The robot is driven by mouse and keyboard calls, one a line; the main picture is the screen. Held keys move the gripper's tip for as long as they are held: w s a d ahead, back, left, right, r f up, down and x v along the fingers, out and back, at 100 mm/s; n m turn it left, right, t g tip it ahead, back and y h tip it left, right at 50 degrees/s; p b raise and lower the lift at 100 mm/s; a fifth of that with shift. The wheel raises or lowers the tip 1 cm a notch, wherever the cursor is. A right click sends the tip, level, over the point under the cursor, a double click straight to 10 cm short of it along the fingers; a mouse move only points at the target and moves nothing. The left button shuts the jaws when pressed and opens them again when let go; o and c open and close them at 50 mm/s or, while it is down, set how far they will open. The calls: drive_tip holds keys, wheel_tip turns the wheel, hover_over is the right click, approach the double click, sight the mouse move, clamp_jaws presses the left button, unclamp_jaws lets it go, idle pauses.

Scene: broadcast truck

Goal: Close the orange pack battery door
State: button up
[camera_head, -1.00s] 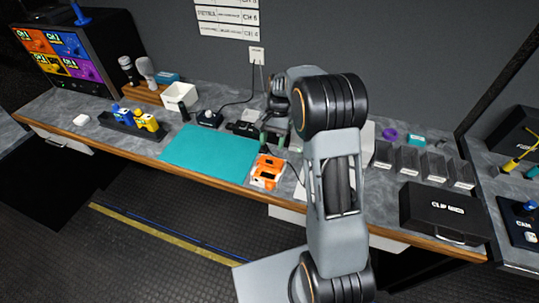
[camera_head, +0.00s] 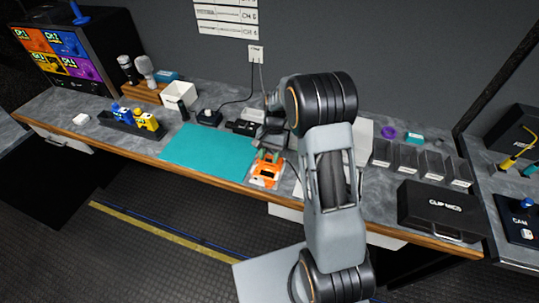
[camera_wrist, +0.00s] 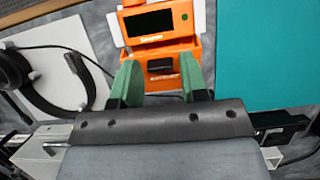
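The orange pack (camera_head: 267,170) lies near the bench's front edge, right of the teal mat. In the wrist view the orange pack (camera_wrist: 158,24) shows a dark screen at the top. Below the screen is a recessed part with a dark block, which looks like the battery bay (camera_wrist: 161,68). I cannot tell clearly how far its door stands open. My gripper (camera_wrist: 163,82) has two green fingers set apart, one on each side of the bay, with nothing seen between them but the pack. In the head view my gripper (camera_head: 271,150) is just behind the pack, partly hidden by my arm.
The teal mat (camera_head: 208,152) lies left of the pack. Headphones (camera_wrist: 40,85) rest on a white pad (camera_wrist: 62,72) on the other side. A black case (camera_head: 440,208) and clear bins (camera_head: 405,160) stand at the right. A battery rack (camera_head: 118,127) is at the left.

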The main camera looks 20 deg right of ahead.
drive_tip(key=c, duration=0.7)
drive_tip(key=shift+o, duration=0.2)
drive_tip(key=t+b, duration=0.1)
drive_tip(key=f+h+b, duration=0.1)
drive_tip(key=b, duration=0.1)
drive_tip(key=shift+s+a+f+t, duration=0.3)
drive_tip(key=shift+s+a+t, duration=0.05)
drive_tip(key=shift+s+t, duration=0.05)
drive_tip(key=shift+s+a+f+t+h+b, duration=0.15)
drive_tip(key=shift+s+f+t+h+b, duration=0.15)
drive_tip(key=shift+t+h+b, duration=0.65)
drive_tip(key=shift+b, duration=0.45)
drive_tip(key=o, duration=0.9)
drive_tip(key=shift+o, duration=0.2)
drive_tip(key=shift+r, duration=0.15)
